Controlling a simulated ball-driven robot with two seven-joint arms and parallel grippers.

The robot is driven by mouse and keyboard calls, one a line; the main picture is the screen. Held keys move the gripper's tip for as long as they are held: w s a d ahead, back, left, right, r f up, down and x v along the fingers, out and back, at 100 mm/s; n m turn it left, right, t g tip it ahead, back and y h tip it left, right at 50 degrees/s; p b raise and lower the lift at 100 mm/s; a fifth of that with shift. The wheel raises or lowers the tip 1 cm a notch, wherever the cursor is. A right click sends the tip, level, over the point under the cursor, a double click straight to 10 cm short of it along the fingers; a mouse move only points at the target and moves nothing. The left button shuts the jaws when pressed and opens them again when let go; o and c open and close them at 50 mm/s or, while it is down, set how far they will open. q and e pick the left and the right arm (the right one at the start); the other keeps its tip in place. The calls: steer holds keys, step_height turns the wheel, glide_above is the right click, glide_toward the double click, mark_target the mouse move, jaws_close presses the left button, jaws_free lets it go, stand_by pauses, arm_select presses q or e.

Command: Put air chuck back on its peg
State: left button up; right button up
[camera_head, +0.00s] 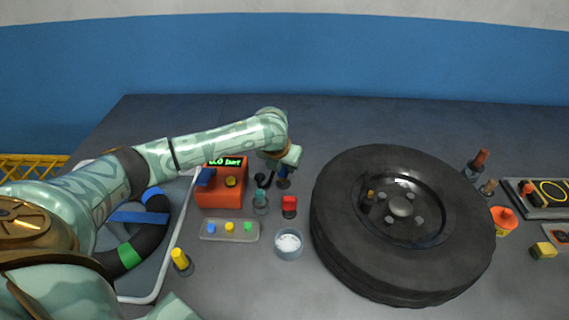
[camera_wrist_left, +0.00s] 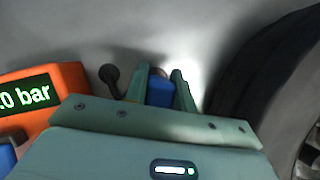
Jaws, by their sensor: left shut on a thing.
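My left gripper (camera_head: 283,174) is at the far side of the table, just right of the orange box. In the left wrist view its fingers (camera_wrist_left: 160,88) are closed on a blue piece, which I take to be the air chuck (camera_wrist_left: 160,92). In the head view the wrist hides most of it, and a dark round base shows just below. A black knob-ended part (camera_wrist_left: 109,74), possibly the peg or a hose end, stands just left of the fingers, apart from the blue piece. I cannot tell whether the chuck touches a peg. My right gripper is not in view.
The orange box (camera_head: 212,196) with a green pressure display stands left of the gripper. A big tyre (camera_head: 335,235) lies to the right. A teal bottle (camera_head: 261,202), a red-capped item (camera_head: 289,206), a small tray (camera_head: 216,236) and a round bowl (camera_head: 289,252) stand nearer.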

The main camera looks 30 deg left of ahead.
arm_select(q)
steer(key=shift+f, duration=0.85)
stand_by(0.4)
steer(key=o, duration=1.3)
step_height(320, 180, up, 7)
steer(key=p, duration=0.7)
steer(key=shift+r, duration=0.1)
